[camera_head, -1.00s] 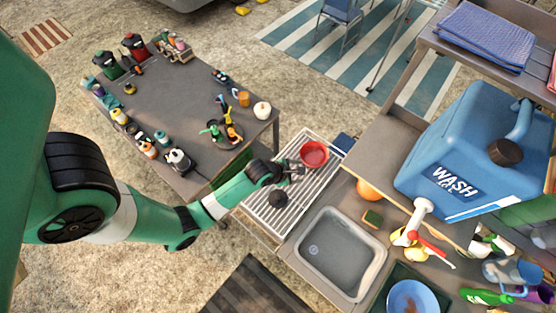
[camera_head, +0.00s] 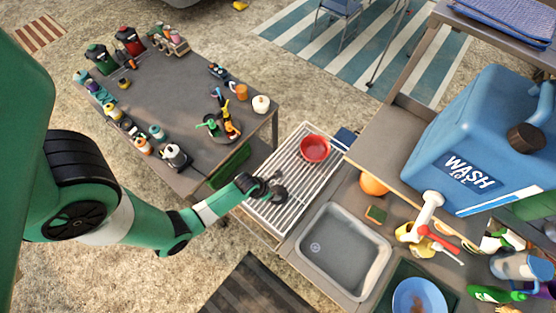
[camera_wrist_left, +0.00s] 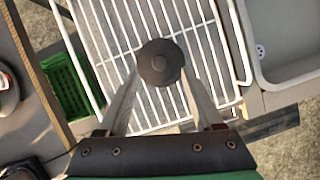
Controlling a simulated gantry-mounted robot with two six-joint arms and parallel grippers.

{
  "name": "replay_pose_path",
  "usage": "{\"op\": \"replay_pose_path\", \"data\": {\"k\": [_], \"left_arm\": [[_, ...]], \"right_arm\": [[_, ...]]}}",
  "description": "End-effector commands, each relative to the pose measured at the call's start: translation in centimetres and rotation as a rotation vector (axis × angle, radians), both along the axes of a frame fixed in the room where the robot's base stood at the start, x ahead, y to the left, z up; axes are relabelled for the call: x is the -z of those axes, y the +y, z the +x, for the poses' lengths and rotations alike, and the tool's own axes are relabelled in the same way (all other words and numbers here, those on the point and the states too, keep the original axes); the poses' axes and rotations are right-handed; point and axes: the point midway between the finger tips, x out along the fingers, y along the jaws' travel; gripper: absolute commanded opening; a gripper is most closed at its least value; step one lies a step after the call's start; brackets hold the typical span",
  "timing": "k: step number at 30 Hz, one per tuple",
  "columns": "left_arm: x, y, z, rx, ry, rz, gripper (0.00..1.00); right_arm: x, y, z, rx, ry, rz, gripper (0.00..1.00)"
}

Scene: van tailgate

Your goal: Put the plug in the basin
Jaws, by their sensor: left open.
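The plug (camera_wrist_left: 160,62), a dark round disc, lies on the white wire drying rack (camera_wrist_left: 215,45). In the head view the plug (camera_head: 278,193) is partly hidden beside my left gripper (camera_head: 272,186). In the left wrist view my left gripper (camera_wrist_left: 161,95) is open, its fingers on either side of the plug's near edge and pointing at it. I cannot tell if they touch it. The grey basin (camera_head: 343,250) is empty, right of the rack, with a drain hole at its left; its edge (camera_wrist_left: 255,60) shows in the wrist view. My right gripper is not in view.
A red bowl (camera_head: 314,148) stands on the rack's far part. A sponge (camera_head: 376,214), orange ball (camera_head: 373,185) and red-handled tap (camera_head: 430,225) are beside the basin. A blue water container (camera_head: 470,150) overhangs at right. A green crate (camera_wrist_left: 75,85) is below the rack's left side.

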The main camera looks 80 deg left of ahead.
Motion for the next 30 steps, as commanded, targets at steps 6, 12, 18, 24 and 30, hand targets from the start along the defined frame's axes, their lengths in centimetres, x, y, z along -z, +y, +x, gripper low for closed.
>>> {"op": "replay_pose_path", "data": {"k": [6, 12, 18, 24, 30], "left_arm": [[3.7, 0.4, 1.0, 0.001, 0.001, 0.0, 0.68], [4.7, 0.6, 1.6, 0.001, 0.001, 0.0, 0.68], [4.6, 0.6, 1.6, 0.001, 0.0, 0.0, 0.6], [4.6, 0.6, 1.6, 0.001, 0.0, 0.0, 0.24], [4.6, 0.6, 1.6, 0.001, 0.0, 0.0, 0.0]], "right_arm": [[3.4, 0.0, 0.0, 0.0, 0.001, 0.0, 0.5], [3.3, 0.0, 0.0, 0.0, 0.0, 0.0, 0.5], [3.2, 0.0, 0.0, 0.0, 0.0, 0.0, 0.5], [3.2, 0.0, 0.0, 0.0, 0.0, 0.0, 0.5], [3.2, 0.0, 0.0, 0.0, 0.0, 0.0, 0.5]]}}
